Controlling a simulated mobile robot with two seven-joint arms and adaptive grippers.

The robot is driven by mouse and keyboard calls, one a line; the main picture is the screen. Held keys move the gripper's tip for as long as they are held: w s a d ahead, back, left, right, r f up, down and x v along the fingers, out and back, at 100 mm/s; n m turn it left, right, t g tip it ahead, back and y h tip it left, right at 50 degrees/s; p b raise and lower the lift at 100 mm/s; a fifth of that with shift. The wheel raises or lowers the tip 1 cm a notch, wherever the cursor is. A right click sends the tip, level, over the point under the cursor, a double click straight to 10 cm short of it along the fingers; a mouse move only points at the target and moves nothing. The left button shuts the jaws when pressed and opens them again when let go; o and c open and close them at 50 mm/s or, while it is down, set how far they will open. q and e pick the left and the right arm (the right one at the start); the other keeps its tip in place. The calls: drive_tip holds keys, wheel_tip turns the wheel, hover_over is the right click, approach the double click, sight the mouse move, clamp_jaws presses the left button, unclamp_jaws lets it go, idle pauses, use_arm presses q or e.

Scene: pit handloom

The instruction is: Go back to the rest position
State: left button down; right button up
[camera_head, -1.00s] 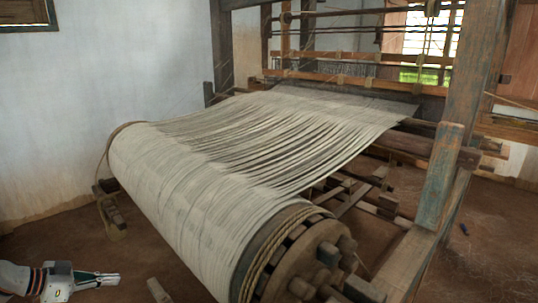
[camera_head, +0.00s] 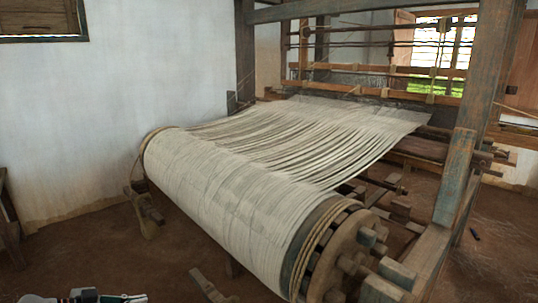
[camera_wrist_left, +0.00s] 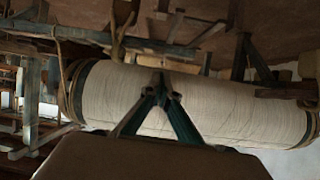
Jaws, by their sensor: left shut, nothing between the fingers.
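My left gripper (camera_head: 135,298) shows at the bottom left edge of the head view, low in front of the loom and cut off by the frame. In the left wrist view its two fingers (camera_wrist_left: 162,88) meet at the tips, shut with nothing between them. Behind them in that view lies the cloth-wrapped loom roll (camera_wrist_left: 215,100); I cannot tell the distance exactly. In the head view the left gripper is apart from the roll (camera_head: 235,200). My right gripper is in neither view.
Pale warp threads (camera_head: 310,135) stretch from the roll to the wooden loom frame (camera_head: 455,175). The roll's slatted wooden end (camera_head: 345,255) juts to the front right. A wooden piece (camera_head: 207,286) lies on the brown floor. A dark wooden post (camera_head: 9,225) stands at the left edge.

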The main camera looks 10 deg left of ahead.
use_arm(q)
drive_tip(key=s+d+f+n+t+p, duration=0.1)
drive_tip(key=s+d+f+t, duration=0.15)
drive_tip(key=d, duration=0.55)
drive_tip(key=s+d+f+t+p, duration=0.15)
drive_tip(key=s+d, duration=0.25)
drive_tip(key=d, duration=0.4)
drive_tip(key=s+d+f+n+g+y+p, duration=0.1)
drive_tip(key=s+d+f+y, duration=0.2)
drive_tip(key=s, duration=0.6)
drive_tip(key=s+d+f+n+g+y, duration=0.1)
drive_tip(key=s+d, duration=0.4)
drive_tip(key=s, duration=0.5)
wheel_tip(320, 180, down, 2)
drive_tip(key=shift+s+d+f+n+g+y+p, duration=0.1)
drive_tip(key=shift+s+d+n+g+y+p, duration=0.2)
drive_tip(key=shift+n+y, duration=0.6)
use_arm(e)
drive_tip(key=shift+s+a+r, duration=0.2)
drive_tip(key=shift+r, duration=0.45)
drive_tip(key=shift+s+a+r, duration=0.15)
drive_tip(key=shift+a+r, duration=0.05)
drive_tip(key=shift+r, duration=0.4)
use_arm(q)
drive_tip(key=shift+a, duration=0.1)
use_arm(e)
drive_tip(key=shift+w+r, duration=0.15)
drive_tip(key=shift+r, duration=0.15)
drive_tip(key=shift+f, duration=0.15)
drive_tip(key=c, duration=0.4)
